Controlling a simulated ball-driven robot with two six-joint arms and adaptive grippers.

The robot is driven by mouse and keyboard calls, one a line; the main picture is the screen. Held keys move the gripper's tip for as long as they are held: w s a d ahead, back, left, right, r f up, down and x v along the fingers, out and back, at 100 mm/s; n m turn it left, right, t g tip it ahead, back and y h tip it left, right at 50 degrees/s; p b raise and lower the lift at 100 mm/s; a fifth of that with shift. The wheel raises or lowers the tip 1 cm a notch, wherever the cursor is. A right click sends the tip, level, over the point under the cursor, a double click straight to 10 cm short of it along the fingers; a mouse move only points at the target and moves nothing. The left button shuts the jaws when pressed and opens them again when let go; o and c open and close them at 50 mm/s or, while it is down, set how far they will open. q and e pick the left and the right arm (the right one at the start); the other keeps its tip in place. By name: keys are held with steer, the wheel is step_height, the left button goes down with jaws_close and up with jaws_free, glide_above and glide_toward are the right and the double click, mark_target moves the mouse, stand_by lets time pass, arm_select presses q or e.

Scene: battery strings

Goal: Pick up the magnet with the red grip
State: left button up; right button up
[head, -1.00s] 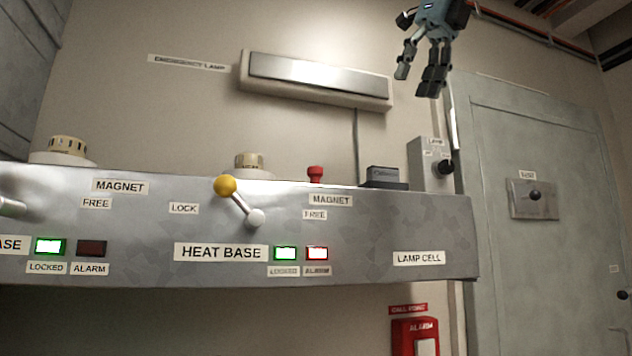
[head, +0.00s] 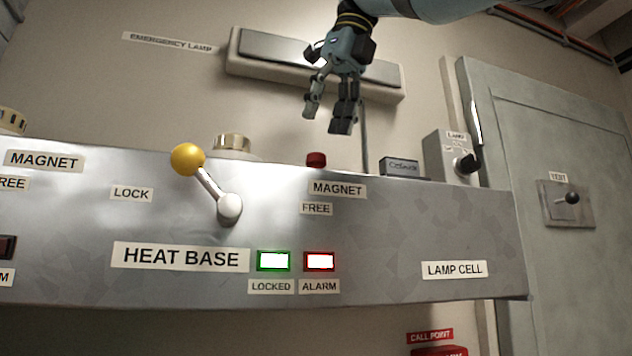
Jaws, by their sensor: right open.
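The red grip of the magnet (head: 316,159) shows just above the top edge of the metal panel, above the MAGNET label. The rest of the magnet is hidden behind the panel edge. My right gripper (head: 326,122) is open and empty, pointing down, in the air above the red grip and apart from it. My left gripper is not in view.
The metal panel (head: 400,225) carries a lever with a yellow knob (head: 188,159), tilted up left, and lit LOCKED and ALARM lamps. A brass-coloured round part (head: 233,143), a dark box (head: 399,167) and a lamp switch box (head: 452,156) stand behind its edge.

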mark_target(316, 156)
steer(key=shift+x, duration=1)
steer(key=shift+w+f+b, duration=0.15)
steer(key=shift+f+b, duration=0.15)
steer(key=b+x, duration=0.2)
steer(key=x, duration=0.2)
steer(key=shift+f, duration=0.25)
steer(key=shift+w+a+f, duration=0.15)
steer(key=shift+w+f, duration=0.05)
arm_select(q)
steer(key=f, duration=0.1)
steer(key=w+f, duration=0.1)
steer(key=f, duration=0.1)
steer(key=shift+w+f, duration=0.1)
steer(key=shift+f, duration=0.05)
arm_select(e)
steer(key=shift+s+r, duration=0.1)
steer(key=c, duration=0.7)
jaws_close()
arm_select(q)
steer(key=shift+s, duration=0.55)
